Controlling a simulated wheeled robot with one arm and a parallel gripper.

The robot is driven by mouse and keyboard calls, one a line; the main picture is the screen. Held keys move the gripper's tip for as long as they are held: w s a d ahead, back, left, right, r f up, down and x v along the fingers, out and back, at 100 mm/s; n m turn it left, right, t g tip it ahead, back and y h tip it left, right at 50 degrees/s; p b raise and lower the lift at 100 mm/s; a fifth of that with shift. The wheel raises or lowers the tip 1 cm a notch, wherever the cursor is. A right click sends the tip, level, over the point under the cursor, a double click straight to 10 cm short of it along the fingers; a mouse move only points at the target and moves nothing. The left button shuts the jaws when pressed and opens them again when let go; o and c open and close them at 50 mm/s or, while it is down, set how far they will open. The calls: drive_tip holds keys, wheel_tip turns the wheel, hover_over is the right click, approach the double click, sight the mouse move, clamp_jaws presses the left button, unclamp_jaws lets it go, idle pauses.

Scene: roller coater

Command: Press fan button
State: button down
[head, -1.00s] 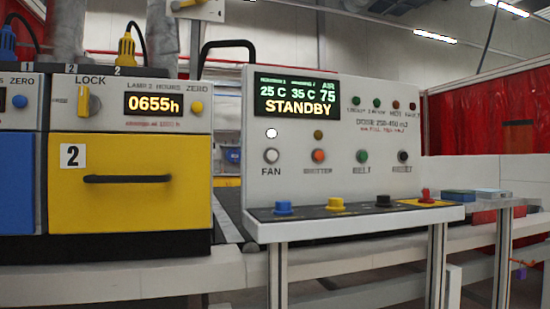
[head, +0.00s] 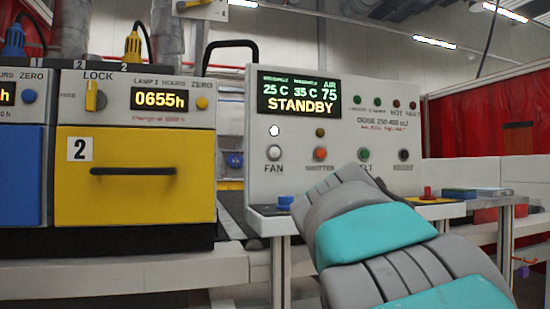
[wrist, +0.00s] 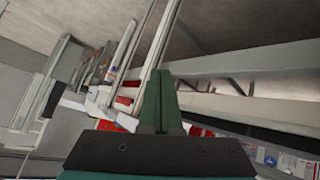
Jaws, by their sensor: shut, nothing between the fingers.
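The fan button (head: 273,153) is a small round white button above the label FAN, at the left of the grey control panel (head: 330,182). A white lamp (head: 274,131) above it looks lit. The panel display (head: 298,97) reads STANDBY. My grey and teal arm covers the panel's lower middle in the head view, but the fan button stays in sight. My gripper (wrist: 161,88) shows in the wrist view, its green fingers shut together and empty. The gripper is not visible in the head view, and I cannot make out the fan button in the wrist view.
Orange shutter (head: 320,153), green belt (head: 363,154) and black reset (head: 403,154) buttons share the row. A blue knob (head: 285,202) and a red switch (head: 427,193) are on the ledge. A yellow lamp drawer (head: 135,200) with black handle stands left.

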drive_tip(key=w+a+r+m+t+b, duration=0.1)
drive_tip(key=w+a+r+t, duration=0.2)
drive_tip(key=r, duration=0.4)
drive_tip(key=w+a+r+m+t+h, duration=0.1)
drive_tip(key=w+a+r+m+t, duration=0.1)
drive_tip(key=w+a+r, duration=0.2)
drive_tip(key=w+a+r+m+t+h+b, duration=0.1)
drive_tip(key=w+a+r+t, duration=0.2)
drive_tip(key=a+r, duration=0.6)
drive_tip(key=shift+w+a+r+t+b, duration=0.15)
drive_tip(key=shift+w+r+t+b, duration=0.15)
drive_tip(key=shift+w+r, duration=0.45)
drive_tip(key=s+a+r+m+t, duration=0.1)
drive_tip(key=a+r+m+t, duration=0.1)
drive_tip(key=a+r+m, duration=0.1)
drive_tip(key=shift+a+r+b, duration=0.4)
drive_tip(key=shift+a+r, duration=0.15)
drive_tip(key=shift+a, duration=0.25)
